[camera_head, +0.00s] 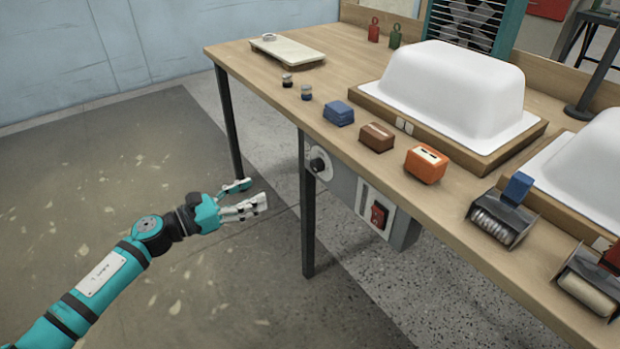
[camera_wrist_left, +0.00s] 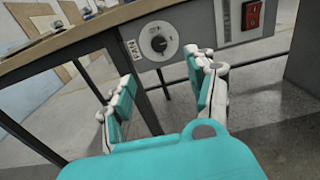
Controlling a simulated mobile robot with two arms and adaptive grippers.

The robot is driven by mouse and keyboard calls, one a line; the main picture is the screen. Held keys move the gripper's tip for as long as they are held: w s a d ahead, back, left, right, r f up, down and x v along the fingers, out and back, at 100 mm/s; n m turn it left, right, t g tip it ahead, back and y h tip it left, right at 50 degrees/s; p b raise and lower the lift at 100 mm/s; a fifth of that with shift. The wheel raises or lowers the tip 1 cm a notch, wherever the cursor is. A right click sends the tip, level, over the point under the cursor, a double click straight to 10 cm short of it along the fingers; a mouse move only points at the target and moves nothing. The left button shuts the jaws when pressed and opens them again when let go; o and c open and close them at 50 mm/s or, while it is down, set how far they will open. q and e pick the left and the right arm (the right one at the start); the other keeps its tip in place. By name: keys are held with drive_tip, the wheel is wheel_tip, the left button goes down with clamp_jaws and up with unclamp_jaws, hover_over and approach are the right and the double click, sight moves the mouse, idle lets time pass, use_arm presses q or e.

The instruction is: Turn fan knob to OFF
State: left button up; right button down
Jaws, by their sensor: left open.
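The fan knob (camera_head: 317,164) is a black knob on a round pale dial, on a grey box under the table's front edge. It also shows in the left wrist view (camera_wrist_left: 158,43), with a label reading FAN beside the dial. The dial's position marks are too small to read. My left gripper (camera_head: 255,195) is open and empty, left of the knob and apart from it. In the left wrist view its two fingers (camera_wrist_left: 162,95) are spread, with the knob above and between them. My right gripper is in neither view.
A red switch (camera_head: 379,214) sits on the same box, right of the knob. A table leg (camera_head: 307,215) stands below the knob. The wooden table (camera_head: 250,62) holds white tub shells (camera_head: 455,85), blocks and rollers. The floor left of the table is clear.

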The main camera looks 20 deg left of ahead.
sight(313, 166)
use_arm(q)
drive_tip(key=x, duration=1.7)
drive_tip(key=shift+a, duration=0.15)
drive_tip(key=c, duration=1.1)
drive_tip(key=shift+c, duration=0.2)
